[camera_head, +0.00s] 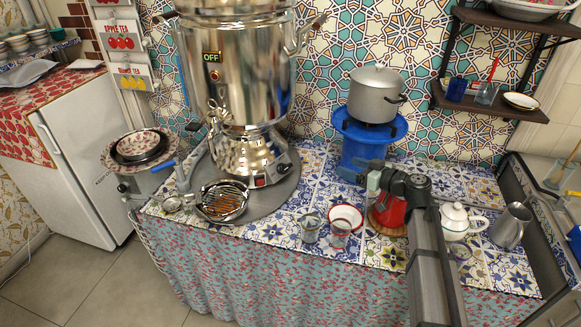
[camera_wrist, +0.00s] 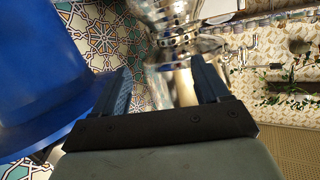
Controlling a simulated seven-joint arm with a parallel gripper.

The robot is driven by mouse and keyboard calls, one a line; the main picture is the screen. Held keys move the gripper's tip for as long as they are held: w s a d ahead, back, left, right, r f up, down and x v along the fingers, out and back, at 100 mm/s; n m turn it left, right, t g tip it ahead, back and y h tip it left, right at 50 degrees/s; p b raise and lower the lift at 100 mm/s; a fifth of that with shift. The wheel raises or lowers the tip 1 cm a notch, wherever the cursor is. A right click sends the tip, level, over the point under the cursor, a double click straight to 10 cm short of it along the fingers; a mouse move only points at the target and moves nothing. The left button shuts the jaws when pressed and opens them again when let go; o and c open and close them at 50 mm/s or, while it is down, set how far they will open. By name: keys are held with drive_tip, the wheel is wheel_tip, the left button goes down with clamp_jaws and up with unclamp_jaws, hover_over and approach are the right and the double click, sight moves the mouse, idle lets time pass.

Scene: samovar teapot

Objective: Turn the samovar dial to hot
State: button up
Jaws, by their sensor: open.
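The large silver samovar (camera_head: 238,70) stands on a round grey base plate on the tiled counter, left of centre. A small display on it reads OFF. Its lower front has a red switch (camera_head: 259,181) and a small dark dial (camera_head: 283,168) at the right side. My gripper (camera_head: 348,172) is to the right of the samovar, in front of the blue burner, apart from the dial. In the wrist view its blue fingers (camera_wrist: 162,82) are spread with nothing held. The shiny samovar body (camera_wrist: 178,45) shows beyond them. The dial is not clear in that view.
A grey pot (camera_head: 376,95) sits on the blue burner (camera_head: 372,138), close beside my gripper; the burner (camera_wrist: 40,70) fills the wrist view's left side. Two glasses, a red-rimmed saucer (camera_head: 346,214), a red kettle (camera_head: 387,212) and white teapot (camera_head: 456,220) stand at the front right.

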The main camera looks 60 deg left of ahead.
sight(288, 166)
drive_tip(key=s+a+f, duration=0.3)
drive_tip(key=a, duration=0.4)
drive_tip(key=s+a+f+n+h, duration=0.1)
drive_tip(key=s+a+f, duration=0.2)
drive_tip(key=a, duration=0.3)
drive_tip(key=s+a+f+h, duration=0.1)
drive_tip(key=s+a+f, duration=0.2)
drive_tip(key=a, duration=0.4)
drive_tip(key=shift+s+a+f+n, duration=0.3)
drive_tip(key=shift+s+f, duration=0.1)
drive_tip(key=shift+s, duration=0.15)
drive_tip(key=c, duration=1.1)
